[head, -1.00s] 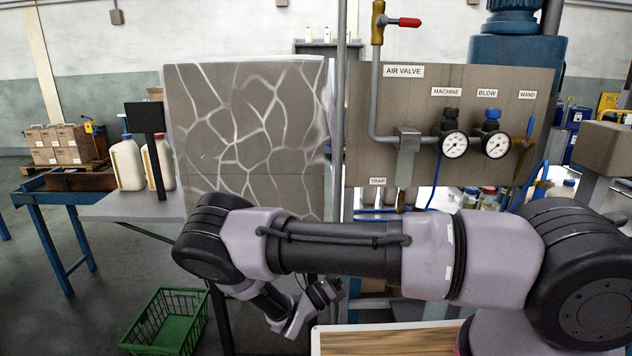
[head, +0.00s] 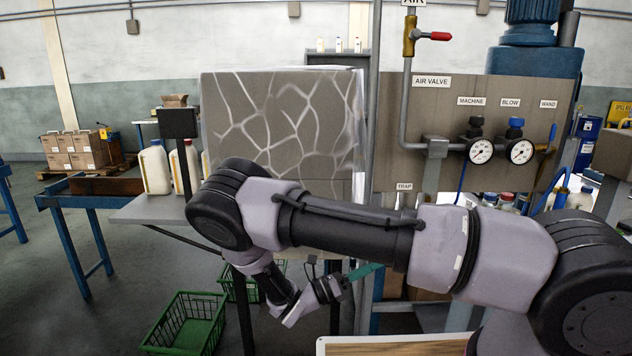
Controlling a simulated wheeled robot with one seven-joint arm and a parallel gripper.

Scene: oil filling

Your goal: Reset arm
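My arm reaches across the front of the head view, its elbow bent down at the left. My gripper (head: 338,287) hangs low near the middle, below the shelf and in front of the patterned grey machine panel (head: 285,120). It is small and seen from the side, so I cannot tell whether its fingers are open or shut. A thin teal strip shows beside it at the right; I cannot tell whether it is held.
Green crates (head: 183,325) stand on the floor at left. White bottles (head: 155,170) stand on the grey shelf (head: 150,212). The air valve board (head: 440,110) with gauges is at right. A wooden-topped surface (head: 395,347) is at the bottom. Open floor lies at far left.

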